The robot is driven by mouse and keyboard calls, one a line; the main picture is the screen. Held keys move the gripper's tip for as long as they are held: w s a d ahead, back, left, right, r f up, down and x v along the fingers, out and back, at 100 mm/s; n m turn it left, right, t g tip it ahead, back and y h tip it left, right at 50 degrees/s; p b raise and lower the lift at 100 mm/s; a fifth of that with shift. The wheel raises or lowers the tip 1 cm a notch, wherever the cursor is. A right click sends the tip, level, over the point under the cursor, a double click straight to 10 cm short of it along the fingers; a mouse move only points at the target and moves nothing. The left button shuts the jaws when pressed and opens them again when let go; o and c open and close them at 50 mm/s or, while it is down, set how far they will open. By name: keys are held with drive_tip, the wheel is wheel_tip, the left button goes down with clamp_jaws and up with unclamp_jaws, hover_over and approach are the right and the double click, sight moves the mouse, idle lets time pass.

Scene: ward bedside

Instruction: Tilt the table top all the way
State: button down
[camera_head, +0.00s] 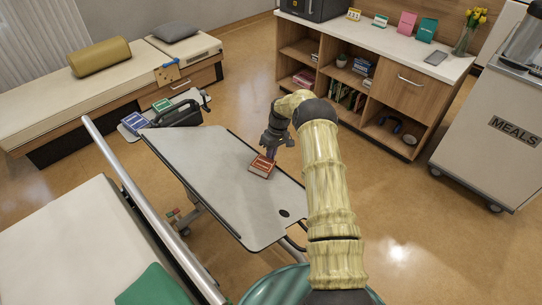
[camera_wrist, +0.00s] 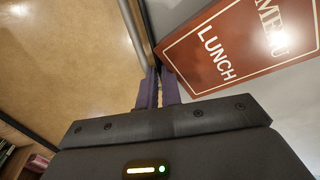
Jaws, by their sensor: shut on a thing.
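The grey table top (camera_head: 205,180) of the overbed table slopes in the head view. Its edge (camera_wrist: 138,28) runs down to my gripper in the wrist view. My gripper (camera_head: 272,148) is at the table top's right long edge, and its purple fingers (camera_wrist: 158,88) are shut on that edge. A red lunch menu (camera_head: 262,167) lies on the table top close beside the fingers; its lettering shows large in the wrist view (camera_wrist: 235,45). My arm hides part of the near right side of the table. The fingertips are small in the head view.
A bed with a metal rail (camera_head: 150,205) stands along the left side of the table. A shelf unit (camera_head: 375,40) and a meals cart (camera_head: 500,130) stand to the right, with open floor between.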

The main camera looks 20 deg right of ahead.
drive_tip(key=shift+s+d+f, duration=0.2)
drive_tip(key=shift+s+f, duration=0.05)
drive_tip(key=shift+f, duration=0.25)
drive_tip(key=c, duration=1.6)
unclamp_jaws()
drive_tip(key=shift+f, duration=0.15)
drive_tip(key=shift+a, duration=0.5)
drive_tip(key=p+v, duration=0.3)
drive_tip(key=v, duration=0.6)
drive_tip(key=shift+w+d+p, duration=0.25)
drive_tip(key=shift+d+p, duration=0.15)
